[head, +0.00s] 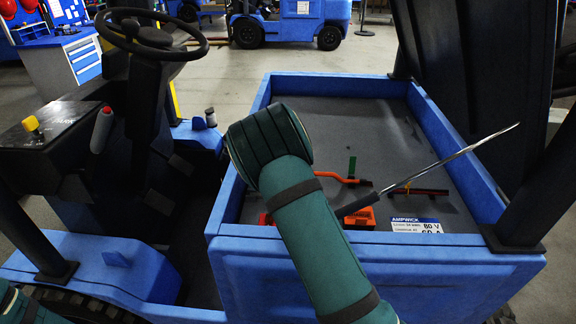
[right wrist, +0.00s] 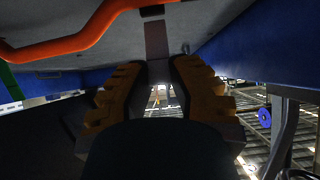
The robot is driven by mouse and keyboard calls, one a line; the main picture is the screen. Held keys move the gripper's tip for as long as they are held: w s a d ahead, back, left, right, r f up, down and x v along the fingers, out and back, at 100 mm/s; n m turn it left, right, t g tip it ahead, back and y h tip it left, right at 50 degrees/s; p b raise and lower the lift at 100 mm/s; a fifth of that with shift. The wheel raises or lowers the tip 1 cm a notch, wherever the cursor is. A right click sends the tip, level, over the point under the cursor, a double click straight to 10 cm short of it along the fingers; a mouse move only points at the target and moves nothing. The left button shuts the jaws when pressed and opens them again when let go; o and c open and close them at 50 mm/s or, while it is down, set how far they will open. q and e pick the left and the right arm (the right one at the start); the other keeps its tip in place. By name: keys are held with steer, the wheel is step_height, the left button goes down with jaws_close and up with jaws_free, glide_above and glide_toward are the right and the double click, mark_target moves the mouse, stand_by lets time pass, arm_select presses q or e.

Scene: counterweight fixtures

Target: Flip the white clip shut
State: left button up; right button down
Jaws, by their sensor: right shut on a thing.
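I cannot make out a white clip for sure in either view. In the right wrist view, my right gripper (right wrist: 159,68) is shut, with its orange-brown finger pads on either side of a dull reddish strip (right wrist: 157,40). The strip runs up from between the fingertips towards a grey surface. In the head view my green-sleeved right arm hides this gripper. Only a bit of my left arm shows at the lower left corner, and its gripper is out of view.
The blue-walled compartment (head: 447,128) holds an orange bent bar (head: 340,178), an orange block (head: 357,218), a green upright piece (head: 352,166) and a red-black bar (head: 428,192). A thin metal rod (head: 455,155) slants across it. A steering wheel (head: 148,38) stands left.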

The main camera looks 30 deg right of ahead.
steer(key=shift+s+h, duration=0.1)
steer(key=shift+h, duration=0.2)
steer(key=shift+t, duration=0.3)
steer(key=c, duration=0.8)
jaws_free()
steer(key=shift+f, duration=0.1)
steer(key=v, duration=1.2)
